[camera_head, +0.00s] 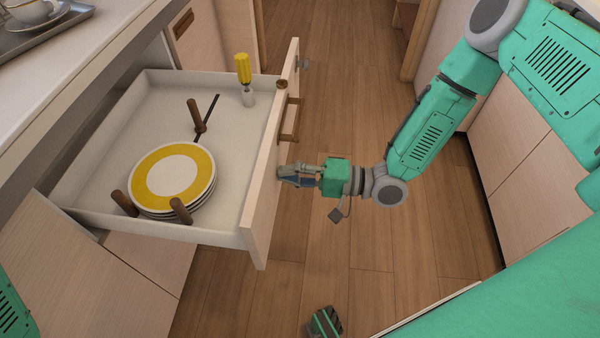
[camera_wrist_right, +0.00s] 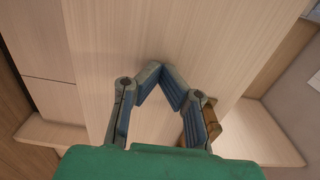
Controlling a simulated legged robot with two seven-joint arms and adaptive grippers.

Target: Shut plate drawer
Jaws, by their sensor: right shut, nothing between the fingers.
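The plate drawer (camera_head: 226,228) stands pulled out from the counter on the left in the head view. A stack of white plates with yellow rims (camera_head: 173,178) lies in it between brown wooden pegs. My right gripper (camera_head: 282,173) is shut and empty at the outer face of the drawer's pale wooden front (camera_head: 263,205), below the brown handle (camera_head: 290,120). In the right wrist view its fingertips (camera_wrist_right: 161,70) meet against or just before the panel (camera_wrist_right: 190,40); contact is unclear. The handle (camera_wrist_right: 210,120) shows beside the right finger. My left gripper is not in view.
A tray (camera_head: 42,30) with a cup (camera_head: 30,10) sits on the counter (camera_head: 100,45). Wooden floor (camera_head: 350,90) is open right of the drawer; cabinets (camera_head: 530,170) line the right side.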

